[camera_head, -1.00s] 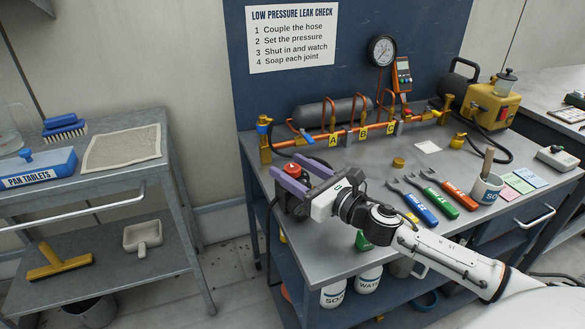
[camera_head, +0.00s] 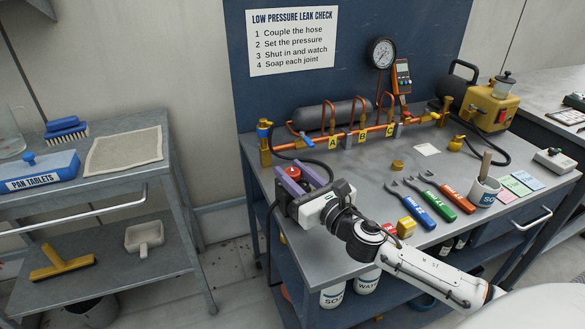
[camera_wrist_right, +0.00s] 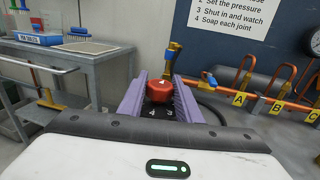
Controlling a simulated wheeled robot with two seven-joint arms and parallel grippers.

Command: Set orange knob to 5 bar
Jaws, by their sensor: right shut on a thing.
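The orange-red knob (camera_head: 293,173) is at the left front of the bench, partly hidden by my right gripper. In the right wrist view the knob (camera_wrist_right: 160,91) has a white mark on top, and the numerals 4 and 3 show on a dark scale in front of it. My right gripper (camera_head: 298,176) has its purple fingers on either side of the knob, shut on it; they also show in the right wrist view (camera_wrist_right: 160,97). The round pressure gauge (camera_head: 382,53) hangs on the blue panel; its reading is too small to tell. My left gripper is out of view.
An orange manifold (camera_head: 350,135) with upright pipes runs behind the knob. Blue, green and orange tools (camera_head: 435,202) lie to the right on the bench (camera_head: 345,236). A grey cart (camera_head: 185,160) stands at left. The bench middle is mostly clear.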

